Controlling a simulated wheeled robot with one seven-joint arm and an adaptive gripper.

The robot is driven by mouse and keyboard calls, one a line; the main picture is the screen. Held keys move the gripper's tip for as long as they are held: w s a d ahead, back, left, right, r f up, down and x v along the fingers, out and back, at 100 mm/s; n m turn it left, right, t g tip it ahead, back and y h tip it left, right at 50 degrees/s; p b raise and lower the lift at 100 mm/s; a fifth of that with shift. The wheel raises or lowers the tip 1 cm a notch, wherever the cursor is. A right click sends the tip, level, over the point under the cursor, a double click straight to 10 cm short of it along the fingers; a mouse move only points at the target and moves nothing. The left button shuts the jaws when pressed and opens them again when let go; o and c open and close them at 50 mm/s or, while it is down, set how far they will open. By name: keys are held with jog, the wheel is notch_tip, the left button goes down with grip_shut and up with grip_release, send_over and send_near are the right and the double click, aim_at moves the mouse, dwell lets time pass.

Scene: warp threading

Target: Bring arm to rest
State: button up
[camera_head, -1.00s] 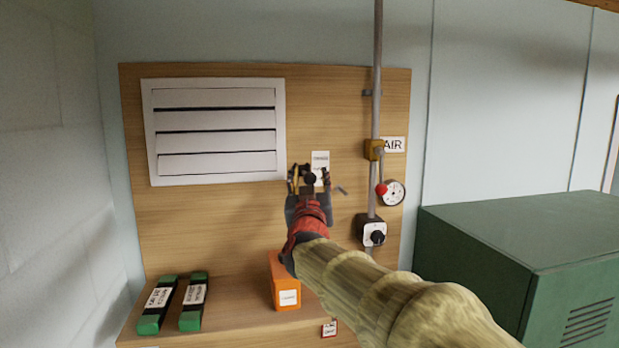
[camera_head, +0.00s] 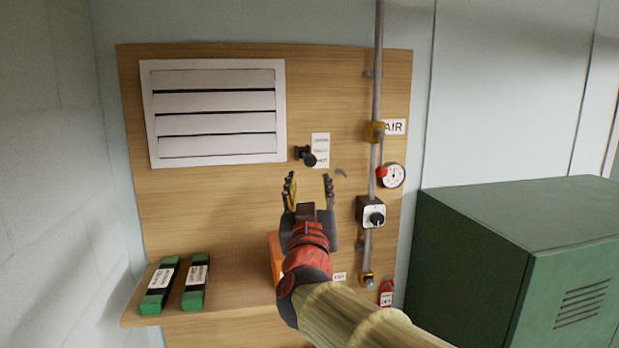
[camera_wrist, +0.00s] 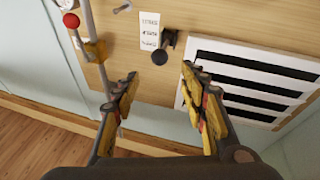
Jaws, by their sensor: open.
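My gripper (camera_head: 309,186) is open and empty in front of the wooden wall panel (camera_head: 220,220). In the head view its fingers point up, just below a black knob (camera_head: 309,158) on the panel. In the wrist view the fingers (camera_wrist: 160,92) are spread apart, and the black knob (camera_wrist: 161,55) shows beyond them, with a visible gap. A white label card (camera_head: 321,150) is fixed beside the knob. My arm hides part of the shelf and most of an orange box (camera_head: 274,252).
A white louvred vent (camera_head: 215,110) is at the panel's upper left. A grey pipe (camera_head: 378,60) with a red-knobbed valve, a gauge (camera_head: 392,175) and a rotary switch (camera_head: 371,213) runs down the right. Two green boxes (camera_head: 160,285) lie on the shelf. A green cabinet (camera_head: 480,270) stands at right.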

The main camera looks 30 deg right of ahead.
jog(key=shift+s+f, duration=0.1)
dwell(0.5)
jog(key=w+a+f+n+g+y, duration=0.1)
jog(key=w+a+f+n+y, duration=0.15)
jog(key=a+f+y, duration=0.55)
jog(key=s+a+f+n+g+y+b, duration=0.1)
jog(key=s+a+f+g+b, duration=0.15)
jog(key=f, duration=0.55)
jog(key=s+a+f+g+y+b, duration=0.1)
jog(key=s+a+f+g+y, duration=0.15)
jog(key=f, duration=0.45)
jog(key=s+f+g+b, duration=0.2)
jog(key=s+f+b, duration=0.5)
jog(key=f, duration=0.6)
jog(key=s+f+g+h+b, duration=0.1)
jog(key=s+f+g+b, duration=0.1)
jog(key=s+f+b, duration=0.6)
jog(key=s+f+n+g+b, duration=0.1)
jog(key=s+f+b, duration=0.7)
jog(key=f, duration=0.9)
jog(key=shift+s+f+g+b, duration=0.2)
jog(key=shift+f+g+b, duration=0.15)
jog(key=shift+g+b, duration=0.55)
